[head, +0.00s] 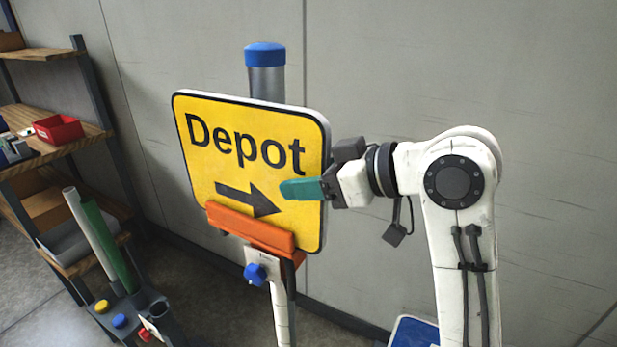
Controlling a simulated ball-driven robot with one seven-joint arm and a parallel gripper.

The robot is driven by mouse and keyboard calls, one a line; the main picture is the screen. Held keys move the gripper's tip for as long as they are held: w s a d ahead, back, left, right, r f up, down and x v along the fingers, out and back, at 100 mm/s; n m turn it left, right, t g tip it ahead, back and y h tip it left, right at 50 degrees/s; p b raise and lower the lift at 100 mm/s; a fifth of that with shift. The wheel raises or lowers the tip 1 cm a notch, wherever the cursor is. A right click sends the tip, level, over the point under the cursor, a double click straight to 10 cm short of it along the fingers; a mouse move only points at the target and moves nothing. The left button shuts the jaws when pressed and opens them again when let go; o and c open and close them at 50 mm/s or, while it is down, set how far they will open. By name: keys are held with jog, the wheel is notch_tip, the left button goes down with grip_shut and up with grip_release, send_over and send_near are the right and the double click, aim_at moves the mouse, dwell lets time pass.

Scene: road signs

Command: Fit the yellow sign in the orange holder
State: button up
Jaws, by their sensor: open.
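The yellow sign (222,168) reads "Depot" with a black arrow pointing right. It stands nearly upright, a little tilted, with its lower part behind the front lip of the orange holder (250,229). The holder sits on a white post with a blue knob (254,274). My gripper (303,189) is open, with a teal finger in front of the sign's right part. The other finger is hidden, so I cannot tell whether it is behind the sign. The sign's bottom edge is partly hidden by the holder.
A grey post with a blue cap (265,80) rises behind the sign. At left, a wooden shelf holds a red bin (59,129). A rack with white and green tubes (109,238) stands at lower left. A grey wall (440,60) is behind.

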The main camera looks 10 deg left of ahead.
jog(key=shift+f, duration=0.15)
jog(key=shift+d, duration=0.1)
jog(key=b+v, duration=0.1)
jog(key=v, duration=0.9)
jog(key=shift+d+r+b, duration=0.25)
jog(key=shift+d+b, duration=0.05)
jog(key=shift+b, duration=0.05)
jog(key=shift+s, duration=0.1)
jog(key=s+d+f+m+h, duration=0.2)
jog(key=d+f+m, duration=0.1)
jog(key=f, duration=0.6)
jog(key=s+d+f+m+t+h, duration=0.1)
jog(key=d+f+m, duration=0.2)
jog(key=f, duration=0.7)
jog(key=s+d+f+m+h, duration=0.2)
jog(key=d+f+m, duration=0.15)
jog(key=f, duration=0.55)
jog(key=s+d+f+m+g+h, duration=0.1)
jog(key=s+d+f+h, duration=0.1)
jog(key=s+d+f, duration=0.2)
jog(key=s+d+f+m+g+h, duration=0.2)
jog(key=s+d+f, duration=0.3)
jog(key=s, duration=0.8)
jog(key=s+d+f+m+g+h, duration=0.1)
jog(key=s+d+f+h, duration=0.2)
jog(key=s+f, duration=0.6)
jog(key=shift+s+d+f+m+g+h, duration=0.2)
jog(key=shift+d+f+m+g+h, duration=0.3)
jog(key=shift+d, duration=0.65)
